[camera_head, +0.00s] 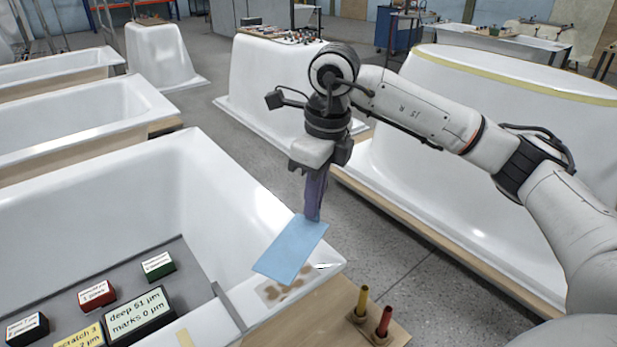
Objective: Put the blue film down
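The blue film (291,249) is a flat light-blue sheet at the near right corner of the front white bathtub shell (165,165). My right gripper (312,212) points down, with its purple fingers at the film's far right edge, and looks shut on it. The film covers part of the rim; whether it touches the rim cannot be told. A brown-blotched patch (284,289) shows on the rim just below the film's near edge. My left gripper is not in view.
Labelled blocks, including a green one (158,265) and a red one (97,294), sit on a grey board in the tub. Yellow and red sticks (383,322) stand in a wooden corner piece. Other tub shells (490,140) stand behind and to the right.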

